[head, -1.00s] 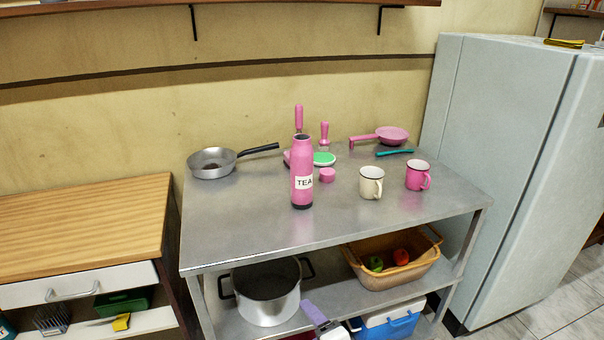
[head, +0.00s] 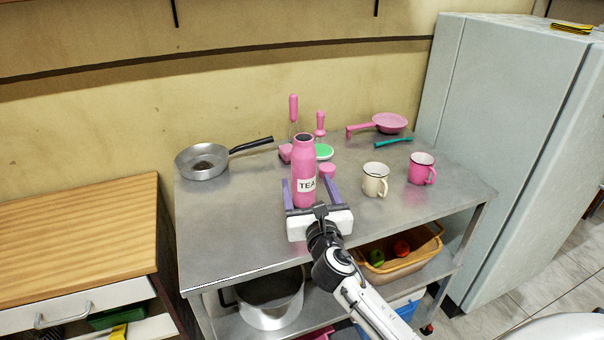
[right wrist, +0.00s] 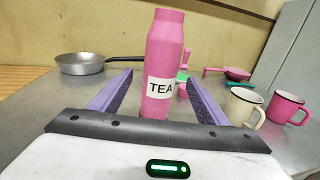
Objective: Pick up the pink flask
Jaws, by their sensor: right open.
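The pink flask (head: 304,170) with a white TEA label stands upright on the metal table (head: 240,235). My right gripper (head: 311,185) is open, with its two purple fingers on either side of the flask at its lower part. In the right wrist view the flask (right wrist: 163,60) stands between the spread fingers (right wrist: 160,85), with a gap on each side. The flask's base is hidden behind the gripper body in the head view. My left gripper does not show.
A cream mug (head: 375,180) and a pink mug (head: 421,169) stand right of the flask. A metal pan (head: 203,162) sits at the left. Pink utensils, a small pink cup (head: 327,170) and a pink pan (head: 390,123) are behind. The table's front left is clear.

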